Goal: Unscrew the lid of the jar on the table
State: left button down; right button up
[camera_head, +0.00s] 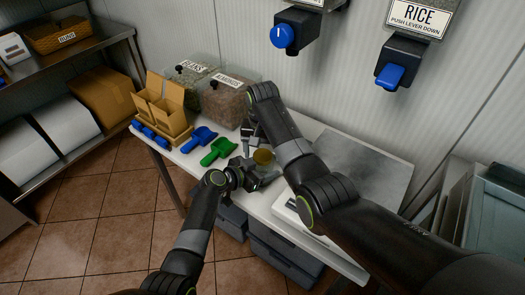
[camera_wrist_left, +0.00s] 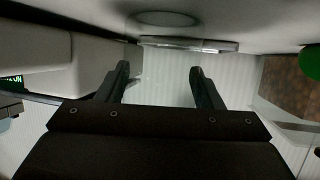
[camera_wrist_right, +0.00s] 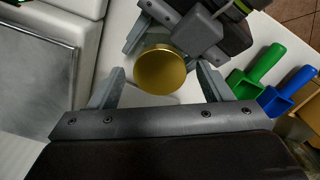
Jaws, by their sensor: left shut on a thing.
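The jar's round gold lid (camera_head: 262,156) shows over the white table in the head view, and from above in the right wrist view (camera_wrist_right: 160,70). My left gripper (camera_head: 254,178) is shut on the jar below the lid. In the left wrist view its fingers (camera_wrist_left: 158,72) stand apart around a clear, hard-to-see body, with a glassy round base (camera_wrist_left: 190,43) near the table surface. My right gripper (camera_wrist_right: 159,72) is open and points down over the lid. The lid lies between its fingers, with a gap visible on each side. The jar's body is mostly hidden in the head view.
A green scoop (camera_head: 218,151) and a blue scoop (camera_head: 199,138) lie left of the jar. Clear bins (camera_head: 225,102) and an open cardboard box (camera_head: 165,105) stand behind them. Dispensers (camera_head: 395,60) hang above.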

jog(key=shift+r, duration=2.25)
jog(key=shift+c, duration=0.4)
notch_tip(320, 180, up, 2)
jog(key=m, duration=0.5)
jog(key=shift+m, duration=0.3)
jog(key=m, duration=0.2)
jog(key=r+m, duration=0.1)
jog(key=m, duration=0.1)
jog(key=shift+r+m, duration=0.15)
jog(key=shift+m, duration=0.15)
jog(key=shift+f, duration=3.95)
jog(key=shift+c, duration=0.2)
jog(key=c, duration=1)
jog(key=shift+o, duration=0.2)
jog(key=n, duration=1)
